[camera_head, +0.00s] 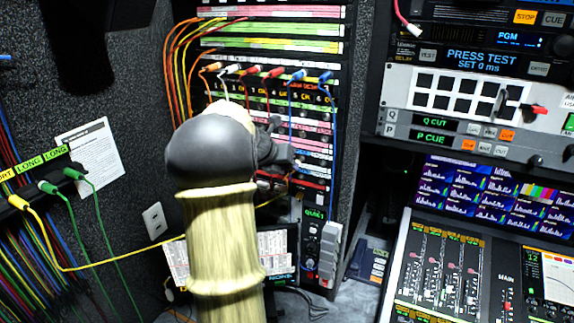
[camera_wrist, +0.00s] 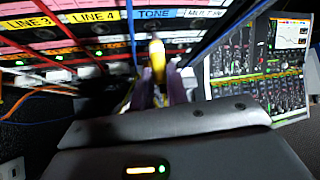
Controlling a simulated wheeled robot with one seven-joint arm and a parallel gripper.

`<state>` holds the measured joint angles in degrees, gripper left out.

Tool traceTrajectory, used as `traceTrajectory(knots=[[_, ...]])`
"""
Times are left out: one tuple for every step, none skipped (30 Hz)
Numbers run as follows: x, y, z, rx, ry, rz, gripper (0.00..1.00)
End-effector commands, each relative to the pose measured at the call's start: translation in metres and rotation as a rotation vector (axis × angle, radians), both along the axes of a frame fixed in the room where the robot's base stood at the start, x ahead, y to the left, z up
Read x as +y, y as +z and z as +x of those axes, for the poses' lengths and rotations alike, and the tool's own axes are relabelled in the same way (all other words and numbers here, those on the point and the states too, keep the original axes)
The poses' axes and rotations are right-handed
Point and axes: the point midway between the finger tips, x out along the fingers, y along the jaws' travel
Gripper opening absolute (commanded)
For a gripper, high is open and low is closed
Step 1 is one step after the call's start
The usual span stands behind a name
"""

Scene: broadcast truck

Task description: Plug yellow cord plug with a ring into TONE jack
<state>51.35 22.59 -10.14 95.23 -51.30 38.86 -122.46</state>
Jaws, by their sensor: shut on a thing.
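The yellow plug (camera_wrist: 158,62) is held between the fingers of my gripper (camera_wrist: 160,88) in the wrist view. Its tip points up at the panel, just below the blue TONE label (camera_wrist: 155,13). Whether the tip is inside the TONE jack or in front of it I cannot tell, and the ring on the plug is not clear. In the head view my gripper (camera_head: 278,150) is by the patch panel, mostly hidden behind my arm. The yellow cord (camera_head: 110,266) runs from the left rack, low across the wall, towards my arm.
Patch panel rows (camera_head: 270,47) hold several orange, yellow, red and blue cords, some hanging near my gripper. LINE 3 and LINE 4 labels (camera_wrist: 92,16) are left of TONE. Green plugs (camera_head: 48,188) sit at the left rack. A mixing console (camera_head: 440,270) stands right.

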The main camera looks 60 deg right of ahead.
Motion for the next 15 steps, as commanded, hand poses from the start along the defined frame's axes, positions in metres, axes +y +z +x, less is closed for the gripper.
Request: traceTrajectory(knots=[[-0.0013,0.0008,-0.0003,0.001,-0.001,0.000,0.00],[-0.0019,0.0008,-0.0003,0.001,-0.001,0.000,0.00],[-0.0026,0.0006,-0.0003,0.001,-0.001,0.001,0.00],[-0.0033,0.0006,-0.0003,0.001,-0.001,0.001,0.00],[-0.0039,0.0006,-0.0002,0.001,-0.001,0.001,0.00],[-0.0047,0.0006,-0.0002,0.001,-0.001,0.001,0.00],[-0.0053,0.0006,-0.0002,0.001,-0.001,0.001,0.00],[-0.0059,0.0007,-0.0002,0.001,-0.001,0.001,0.00],[-0.0067,0.0009,-0.0001,0.001,-0.001,0.000,0.00],[-0.0074,0.0009,-0.0001,0.000,0.000,0.000,0.00],[-0.0080,0.0010,-0.0001,0.000,0.000,0.000,0.00],[-0.0088,0.0011,-0.0001,0.000,0.000,0.000,0.00],[-0.0094,0.0011,0.0000,0.000,0.000,0.000,0.00],[-0.0100,0.0012,0.0001,0.000,0.000,0.000,0.00],[-0.0108,0.0012,0.0001,0.000,0.000,-0.001,0.00]])
